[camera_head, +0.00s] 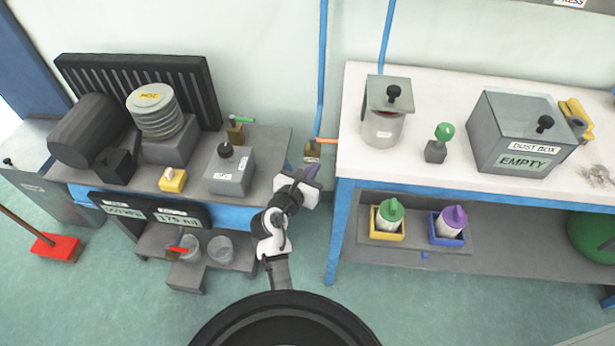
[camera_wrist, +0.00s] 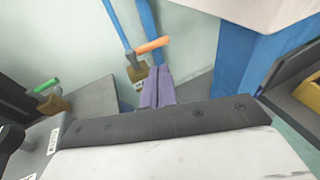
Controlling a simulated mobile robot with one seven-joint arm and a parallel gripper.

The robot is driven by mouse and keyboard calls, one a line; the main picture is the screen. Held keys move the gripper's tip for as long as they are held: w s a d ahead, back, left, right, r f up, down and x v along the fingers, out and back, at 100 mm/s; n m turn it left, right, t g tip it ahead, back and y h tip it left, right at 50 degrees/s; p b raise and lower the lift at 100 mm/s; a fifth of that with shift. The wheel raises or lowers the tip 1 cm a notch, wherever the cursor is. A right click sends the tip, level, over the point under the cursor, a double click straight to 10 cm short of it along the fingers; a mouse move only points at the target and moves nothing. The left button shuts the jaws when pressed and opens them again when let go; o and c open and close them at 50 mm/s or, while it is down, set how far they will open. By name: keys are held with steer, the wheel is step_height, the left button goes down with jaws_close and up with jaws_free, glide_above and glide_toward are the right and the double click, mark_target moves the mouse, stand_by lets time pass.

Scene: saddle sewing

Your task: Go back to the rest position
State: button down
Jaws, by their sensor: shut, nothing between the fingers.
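My gripper (camera_head: 311,166) is at the end of my arm, near the gap between the left workbench and the right table in the head view. Its purple fingers lie together in the wrist view (camera_wrist: 158,88), shut with nothing between them. The fingertips point toward a brass valve with an orange handle (camera_head: 313,148) on a blue pipe by the wall. This valve also shows just beyond the fingertips in the wrist view (camera_wrist: 137,71). I cannot tell whether the fingers touch it.
The left workbench (camera_head: 268,145) holds a grey box with a black knob (camera_head: 230,170) and a green-handled valve (camera_head: 236,131). The white table (camera_head: 460,90) at right carries a lidded pot (camera_head: 383,127) and a dust box (camera_head: 518,135). Its blue leg (camera_head: 338,235) stands close to my arm.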

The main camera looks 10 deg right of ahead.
steer(key=shift+v, duration=1.4)
